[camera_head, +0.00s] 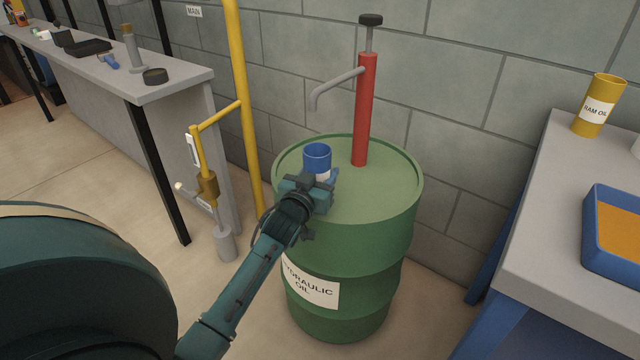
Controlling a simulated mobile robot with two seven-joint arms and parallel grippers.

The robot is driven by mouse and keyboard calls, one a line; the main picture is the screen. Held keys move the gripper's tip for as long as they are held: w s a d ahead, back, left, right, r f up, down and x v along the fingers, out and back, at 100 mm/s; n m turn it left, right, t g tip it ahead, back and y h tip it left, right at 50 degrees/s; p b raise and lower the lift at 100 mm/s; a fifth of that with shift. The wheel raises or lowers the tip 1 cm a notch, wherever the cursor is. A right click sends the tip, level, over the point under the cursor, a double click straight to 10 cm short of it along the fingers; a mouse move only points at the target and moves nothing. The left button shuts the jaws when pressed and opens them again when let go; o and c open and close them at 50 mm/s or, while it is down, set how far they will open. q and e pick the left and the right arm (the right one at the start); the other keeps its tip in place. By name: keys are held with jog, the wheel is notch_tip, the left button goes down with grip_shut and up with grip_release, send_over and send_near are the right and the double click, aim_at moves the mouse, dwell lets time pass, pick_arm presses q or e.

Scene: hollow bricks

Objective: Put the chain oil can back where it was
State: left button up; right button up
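A blue can (317,155) with an open-looking top is at the left part of the green drum's lid (385,190). A bit of white label shows on it, but no words can be read, so I cannot tell if it is the chain oil can. My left gripper (317,180) is right at the can, in front of its lower part. The fingers are hidden behind the wrist, so I cannot tell whether they grip it, or whether the can rests on the lid. My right gripper is out of view.
A red hand pump (365,110) with a grey spout stands on the drum beside the can. A yellow pipe (243,90) rises left of the drum. A yellow ram oil can (599,105) and a blue tray (597,265) are on the right bench (545,220). A grey bench (185,82) is at left.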

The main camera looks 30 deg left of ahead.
pick_arm(q)
jog(key=shift+f, duration=0.95)
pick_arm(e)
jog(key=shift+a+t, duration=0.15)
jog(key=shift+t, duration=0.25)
pick_arm(q)
jog(key=shift+f+b, duration=0.15)
jog(key=shift+b, duration=0.15)
jog(key=o, duration=1.2)
